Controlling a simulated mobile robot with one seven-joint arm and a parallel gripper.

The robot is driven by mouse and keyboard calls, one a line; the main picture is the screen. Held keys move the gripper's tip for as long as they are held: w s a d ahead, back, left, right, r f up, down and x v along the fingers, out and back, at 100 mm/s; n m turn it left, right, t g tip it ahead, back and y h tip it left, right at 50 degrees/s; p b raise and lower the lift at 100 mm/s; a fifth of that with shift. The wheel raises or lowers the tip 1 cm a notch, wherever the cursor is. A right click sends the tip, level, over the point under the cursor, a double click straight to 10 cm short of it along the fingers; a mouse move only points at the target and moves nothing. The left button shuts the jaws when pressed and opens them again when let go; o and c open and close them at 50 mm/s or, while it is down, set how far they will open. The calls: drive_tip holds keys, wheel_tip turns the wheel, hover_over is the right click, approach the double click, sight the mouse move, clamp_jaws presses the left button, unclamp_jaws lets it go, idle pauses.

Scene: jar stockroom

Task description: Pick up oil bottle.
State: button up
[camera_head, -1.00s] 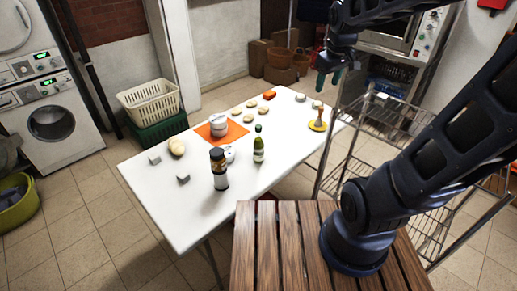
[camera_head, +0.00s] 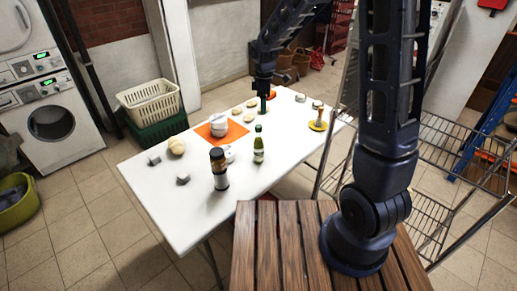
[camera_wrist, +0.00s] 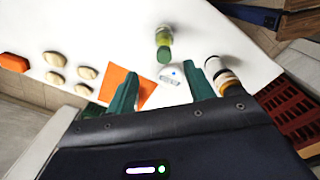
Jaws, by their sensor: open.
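The oil bottle (camera_head: 258,152), green with a pale label and a dark green cap, stands upright on the white table (camera_head: 185,215), right of the tall dark container. It also shows in the wrist view (camera_wrist: 163,40), beyond the fingertips and near the upper middle. My gripper (camera_head: 264,104) hangs over the far part of the table, behind the bottle and apart from it. In the wrist view, its green fingers (camera_wrist: 165,80) are spread with nothing held between them.
Several round pale items lie at the back.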

sight(259, 126)
drive_tip(key=shift+w+a+f+n, duration=0.15)
drive_tip(key=shift+a+f+n, duration=0.25)
drive_tip(key=shift+a+f, duration=0.6)
drive_tip(key=shift+f, duration=0.2)
drive_tip(key=shift+s+f, duration=0.2)
drive_tip(key=shift+f, duration=5)
clamp_jaws()
